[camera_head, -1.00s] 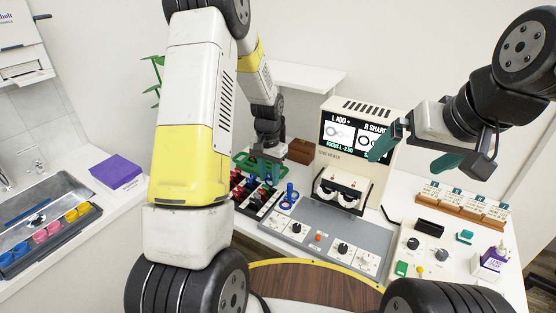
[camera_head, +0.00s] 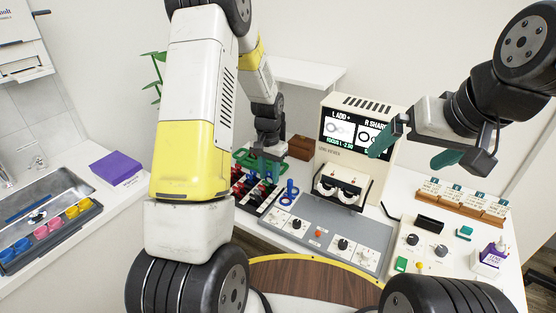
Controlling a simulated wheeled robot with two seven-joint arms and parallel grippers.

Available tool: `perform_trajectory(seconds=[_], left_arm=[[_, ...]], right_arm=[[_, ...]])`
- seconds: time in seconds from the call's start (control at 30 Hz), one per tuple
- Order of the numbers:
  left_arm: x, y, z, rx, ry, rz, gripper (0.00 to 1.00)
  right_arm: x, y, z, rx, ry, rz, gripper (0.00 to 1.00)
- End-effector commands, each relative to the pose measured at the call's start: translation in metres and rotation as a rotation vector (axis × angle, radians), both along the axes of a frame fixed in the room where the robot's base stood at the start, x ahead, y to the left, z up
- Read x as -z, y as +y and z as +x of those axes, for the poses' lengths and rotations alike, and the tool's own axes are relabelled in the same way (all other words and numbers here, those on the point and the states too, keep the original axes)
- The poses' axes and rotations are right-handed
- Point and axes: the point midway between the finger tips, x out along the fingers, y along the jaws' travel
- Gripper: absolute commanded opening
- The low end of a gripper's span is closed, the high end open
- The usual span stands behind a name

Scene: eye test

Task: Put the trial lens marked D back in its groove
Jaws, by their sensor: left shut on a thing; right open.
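My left gripper (camera_head: 265,168) is over the rack of trial lenses (camera_head: 247,203), with its teal fingers pointing down among the lenses. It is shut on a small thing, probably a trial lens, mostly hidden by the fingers. The black rack holds red and dark lenses in rows; my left arm covers part of it. A blue ring-shaped piece (camera_head: 291,187) stands at the rack's right edge, just right of the gripper. No letter D is readable. My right gripper (camera_head: 414,150) is open and empty, in the air in front of the lens viewer's right side.
The lens viewer (camera_head: 345,165) with its screen stands behind a grey panel (camera_head: 318,240) with knobs. A green frame (camera_head: 243,158) and a brown box (camera_head: 300,148) lie behind the rack. Wooden card stands (camera_head: 463,205), a control box and a purple-labelled bottle (camera_head: 489,258) are at the right.

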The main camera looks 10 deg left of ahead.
Motion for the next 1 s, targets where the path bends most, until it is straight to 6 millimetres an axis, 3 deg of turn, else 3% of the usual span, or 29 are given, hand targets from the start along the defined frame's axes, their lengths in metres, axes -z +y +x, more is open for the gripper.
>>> perform_trajectory(seconds=[1.0], left_arm=[[0.024,0.000,0.000,0.000,0.000,0.000,0.00]], right_arm=[[0.000,0.000,0.000,0.000,0.000,0.000,1.00]])
